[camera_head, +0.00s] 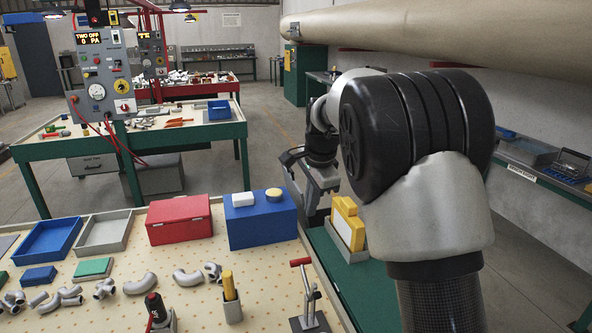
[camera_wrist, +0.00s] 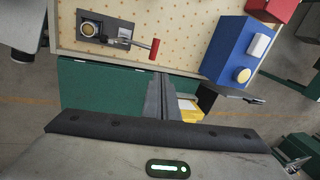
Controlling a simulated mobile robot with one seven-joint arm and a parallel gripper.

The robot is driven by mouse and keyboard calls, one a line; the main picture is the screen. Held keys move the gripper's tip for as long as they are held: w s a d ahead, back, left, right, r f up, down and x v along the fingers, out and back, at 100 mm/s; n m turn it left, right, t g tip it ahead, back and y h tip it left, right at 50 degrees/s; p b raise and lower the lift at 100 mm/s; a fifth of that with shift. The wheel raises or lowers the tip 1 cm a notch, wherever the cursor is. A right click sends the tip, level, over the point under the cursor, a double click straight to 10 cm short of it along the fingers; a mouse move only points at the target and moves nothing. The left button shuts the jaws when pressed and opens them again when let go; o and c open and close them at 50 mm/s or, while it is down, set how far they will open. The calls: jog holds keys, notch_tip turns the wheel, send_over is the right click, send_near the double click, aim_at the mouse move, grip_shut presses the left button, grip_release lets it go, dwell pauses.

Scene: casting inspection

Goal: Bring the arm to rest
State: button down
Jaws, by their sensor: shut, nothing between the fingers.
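My gripper (camera_head: 310,178) is raised at the right edge of the pegboard worktable (camera_head: 282,262), with my arm filling the right of the head view. In the wrist view my gripper (camera_wrist: 162,98) has its two fingers together with nothing between them. It is apart from the table and the things around it. The yellow box (camera_head: 347,222) stands below and to the right of it, and it is partly hidden behind the fingers in the wrist view (camera_wrist: 188,108).
A blue box (camera_head: 260,222) with a white block and yellow disc stands near my gripper. A red box (camera_head: 179,219) is left of it. A red-handled clamp (camera_head: 308,300) stands at the front. Metal elbows (camera_head: 140,284) lie on the table. A wall bench (camera_head: 545,170) is at right.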

jog(key=s+d+r+n+t, duration=0.1)
jog(key=s+d+r+n, duration=0.1)
jog(key=s+r, duration=0.3)
jog(key=s+d+r+n, duration=0.2)
jog(key=s+n, duration=0.1)
jog(key=s, duration=0.4)
jog(key=s+d+r+n+t, duration=0.1)
jog(key=s+d+r+n, duration=0.2)
jog(key=s, duration=0.4)
jog(key=s+d+f+n, duration=0.1)
jog(key=s+n, duration=0.1)
jog(key=s, duration=0.6)
jog(key=s+d+f+n+h+p, duration=0.1)
jog(key=s+n, duration=0.2)
jog(key=s, duration=0.5)
jog(key=shift+d+f+t, duration=0.25)
jog(key=shift+f+t, duration=0.1)
jog(key=shift+t, duration=0.05)
